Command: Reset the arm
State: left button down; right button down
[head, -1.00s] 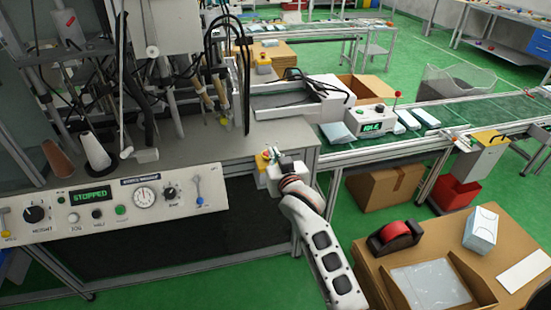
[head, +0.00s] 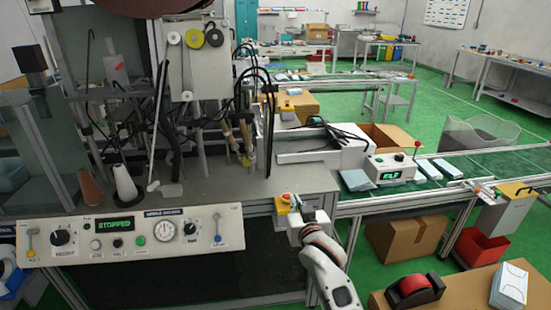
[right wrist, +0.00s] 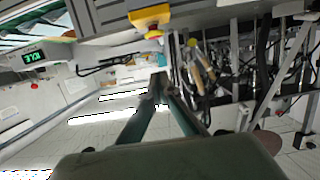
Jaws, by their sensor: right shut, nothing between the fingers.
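My right arm (head: 325,265) reaches up from the bottom of the head view to the front right corner of the machine bench. Its wrist hides most of the gripper there. In the right wrist view my right gripper (right wrist: 160,82) is shut, its two dark fingers meeting at the tips with nothing between them. A yellow box with a red button (head: 284,203) is at the bench corner, close to the wrist in the head view. It also shows at the top of the right wrist view (right wrist: 151,18), apart from the fingertips. My left gripper is out of view.
The control panel (head: 130,235) reads STOPPED, along the bench front. A conveyor (head: 400,197) with blue-white packs and a box reading IDLE runs right. A cardboard box (head: 402,243) is under it. A cardboard surface (head: 450,297) with a tape dispenser (head: 414,289) stands front right.

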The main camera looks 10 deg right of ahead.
jog(key=s+d+f+n+g, duration=0.1)
jog(key=s+d+f, duration=0.3)
jog(key=s+f, duration=1)
jog(key=s+d+f+n+g+y, duration=0.1)
jog(key=s+d+f+g, duration=0.3)
jog(key=s+f, duration=1)
jog(key=s+d+n, duration=0.1)
jog(key=s, duration=0.7)
jog(key=shift+d+f, duration=0.15)
jog(key=shift+f, duration=0.05)
